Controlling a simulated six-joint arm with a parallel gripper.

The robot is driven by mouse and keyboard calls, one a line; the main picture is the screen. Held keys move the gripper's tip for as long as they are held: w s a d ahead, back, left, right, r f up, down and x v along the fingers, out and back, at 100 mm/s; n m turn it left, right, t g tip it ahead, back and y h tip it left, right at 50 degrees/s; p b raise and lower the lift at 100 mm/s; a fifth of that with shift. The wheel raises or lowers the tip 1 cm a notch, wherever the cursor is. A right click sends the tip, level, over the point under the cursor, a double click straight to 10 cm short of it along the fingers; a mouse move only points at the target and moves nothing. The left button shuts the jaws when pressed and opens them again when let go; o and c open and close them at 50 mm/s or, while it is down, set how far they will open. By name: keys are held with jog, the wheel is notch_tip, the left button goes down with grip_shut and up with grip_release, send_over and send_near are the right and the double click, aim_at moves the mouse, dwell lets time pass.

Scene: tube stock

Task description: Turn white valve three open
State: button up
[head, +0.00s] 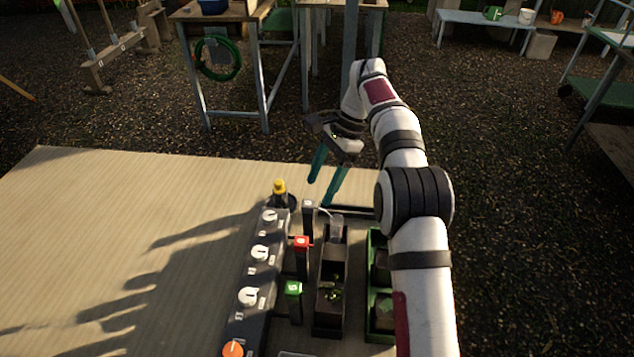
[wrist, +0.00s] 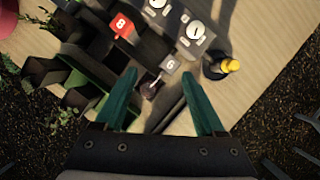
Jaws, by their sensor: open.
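A dark valve bank runs along the table with three white valve knobs: a far one (head: 268,216), a middle one (head: 259,254) and a near one (head: 248,297). An orange knob (head: 232,349) sits at the near end. I cannot read which knob is number three. Two white knobs show at the top of the wrist view, one at the edge (wrist: 155,5) and one beside it (wrist: 193,31). My gripper (head: 321,192) is open and empty, with teal fingers apart, above the table's far edge and right of the bank. Its fingers also show in the wrist view (wrist: 158,75).
A yellow-capped bottle (head: 279,190) stands at the bank's far end. A grey-topped post (head: 308,207), a red-topped post (head: 301,242) and a green-topped post (head: 293,288) stand beside the bank. Black trays (head: 331,328) and green trays (head: 378,338) lie right. The table's left (head: 110,220) is clear.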

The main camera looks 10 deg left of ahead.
aim_at(269, 215)
jog(key=s+a+r+n+t, duration=0.1)
jog(key=s+a+n+t, duration=0.15)
jog(key=n, duration=0.35)
jog(key=s+a+r+n+t+h, duration=0.1)
jog(key=a+n+t, duration=0.15)
jog(key=n, duration=0.35)
jog(key=s+a+r+n+t, duration=0.1)
jog(key=s+a+n, duration=0.1)
jog(key=a+n, duration=0.3)
jog(key=shift+n, duration=0.5)
jog(key=x, duration=0.5)
jog(key=d+x, duration=0.1)
jog(key=x, duration=0.9)
jog(key=shift+w+d, duration=0.15)
jog(key=shift+c, duration=0.2)
grip_shut()
